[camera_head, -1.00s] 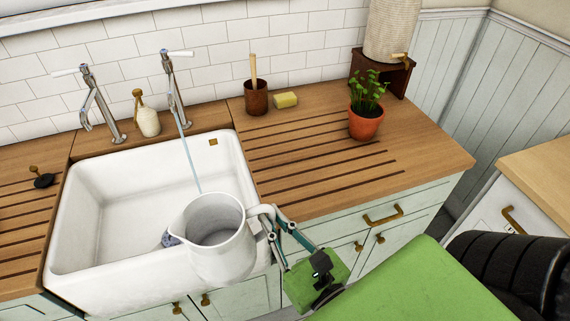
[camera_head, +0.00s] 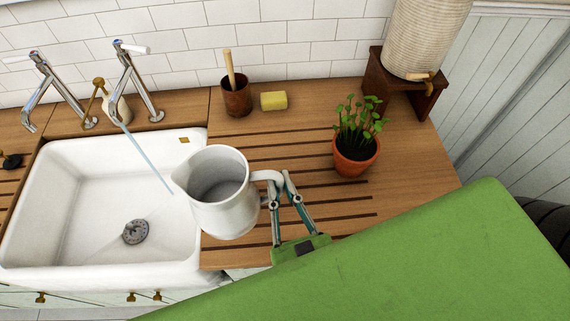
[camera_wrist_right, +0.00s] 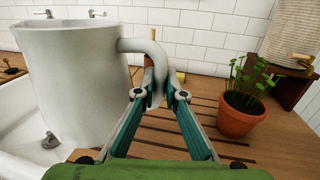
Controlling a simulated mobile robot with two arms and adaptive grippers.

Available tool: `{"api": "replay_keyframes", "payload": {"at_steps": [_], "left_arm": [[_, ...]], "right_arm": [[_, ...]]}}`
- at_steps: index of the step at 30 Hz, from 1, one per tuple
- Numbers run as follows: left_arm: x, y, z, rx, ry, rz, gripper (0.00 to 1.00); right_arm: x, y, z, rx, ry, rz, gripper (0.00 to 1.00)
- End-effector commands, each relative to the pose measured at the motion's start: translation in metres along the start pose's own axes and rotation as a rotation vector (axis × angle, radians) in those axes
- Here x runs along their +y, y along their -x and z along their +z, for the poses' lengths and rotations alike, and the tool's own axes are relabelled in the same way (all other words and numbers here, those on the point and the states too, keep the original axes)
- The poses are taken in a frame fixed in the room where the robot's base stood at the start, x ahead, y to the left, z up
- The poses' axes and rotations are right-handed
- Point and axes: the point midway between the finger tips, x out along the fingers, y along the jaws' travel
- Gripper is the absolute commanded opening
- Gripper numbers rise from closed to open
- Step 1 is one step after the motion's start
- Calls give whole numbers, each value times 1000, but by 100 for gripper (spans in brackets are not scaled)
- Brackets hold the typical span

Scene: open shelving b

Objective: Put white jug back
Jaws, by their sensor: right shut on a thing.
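The white jug (camera_head: 225,205) is upright in the head view, over the right edge of the sink and the start of the grooved wooden counter. My right gripper (camera_head: 281,182) is shut on the jug's handle, to the right of its body. In the right wrist view the jug (camera_wrist_right: 75,85) fills the left side, and the gripper's fingers (camera_wrist_right: 160,85) close around the lower handle. Whether the jug's base touches the counter cannot be told. The jug's inside looks empty, though its bottom is partly shaded. My left gripper is not in view.
The white sink (camera_head: 75,190) lies left, with water running from the right tap (camera_head: 135,80). A potted plant (camera_head: 356,155) stands right of the gripper. A brown cup (camera_head: 236,97) and a yellow sponge (camera_head: 273,101) are at the back. The grooved counter (camera_head: 290,150) between them is clear.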

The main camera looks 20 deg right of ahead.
Motion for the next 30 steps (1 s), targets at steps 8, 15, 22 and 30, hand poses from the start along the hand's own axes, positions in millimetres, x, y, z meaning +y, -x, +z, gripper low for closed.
{"api": "replay_keyframes", "payload": {"at_steps": [8, 15, 22, 30], "left_arm": [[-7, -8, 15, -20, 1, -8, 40], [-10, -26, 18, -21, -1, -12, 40], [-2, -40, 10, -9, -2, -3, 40], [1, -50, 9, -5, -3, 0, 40]], "right_arm": [[-34, -43, -22, -9, 0, -5, 0], [-65, -80, -62, -7, -2, -3, 0], [-79, -97, -86, -6, -4, -3, 0], [-87, -105, -100, -6, -2, -3, 0]]}}
